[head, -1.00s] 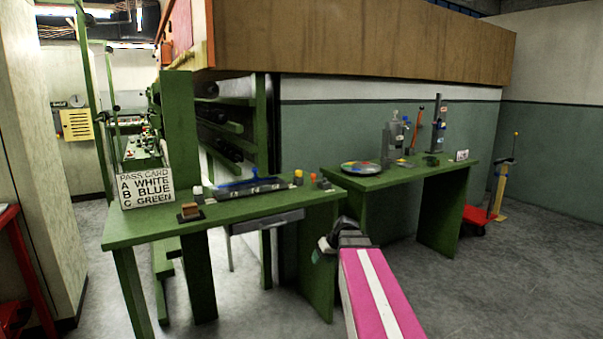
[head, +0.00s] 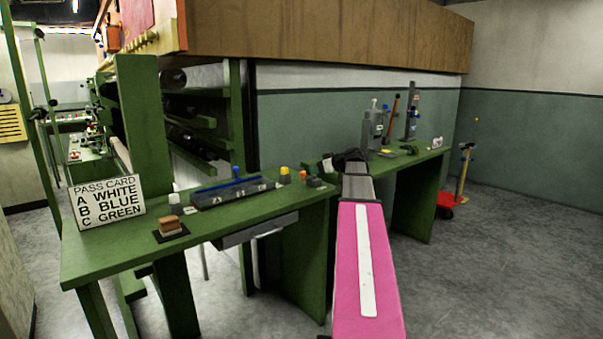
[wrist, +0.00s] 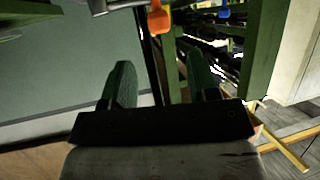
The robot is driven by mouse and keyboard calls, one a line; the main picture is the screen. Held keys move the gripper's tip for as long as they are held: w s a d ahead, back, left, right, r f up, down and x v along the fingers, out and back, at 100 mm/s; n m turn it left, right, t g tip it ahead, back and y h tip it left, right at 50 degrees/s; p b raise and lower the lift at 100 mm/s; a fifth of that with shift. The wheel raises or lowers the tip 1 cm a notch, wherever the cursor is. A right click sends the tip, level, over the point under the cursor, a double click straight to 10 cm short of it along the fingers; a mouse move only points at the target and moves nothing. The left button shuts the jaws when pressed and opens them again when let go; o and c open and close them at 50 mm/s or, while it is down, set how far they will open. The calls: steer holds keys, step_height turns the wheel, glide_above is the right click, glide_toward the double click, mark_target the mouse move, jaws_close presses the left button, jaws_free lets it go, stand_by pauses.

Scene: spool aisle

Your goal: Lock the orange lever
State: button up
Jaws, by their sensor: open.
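A small orange piece (head: 303,175) stands at the right end of the near green table; in the wrist view an orange knob-like piece (wrist: 158,17) shows at the top, beyond the fingers. I cannot tell for sure that both are the same lever. A slim orange-red lever (head: 395,107) also stands upright on the far table. My gripper (head: 345,160) is just right of the near table's end, in front of the far table. In the wrist view my gripper (wrist: 160,78) is open with nothing between its fingers.
The near green table (head: 110,235) holds a grey block unit with a blue lever (head: 236,171), a yellow-topped piece (head: 285,176) and a pass card sign (head: 105,202). The far green table (head: 425,155) carries grey tools.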

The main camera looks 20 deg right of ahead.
mark_target(304, 172)
steer(key=x, duration=0.8)
steer(key=shift+w+f, duration=0.1)
jaws_close()
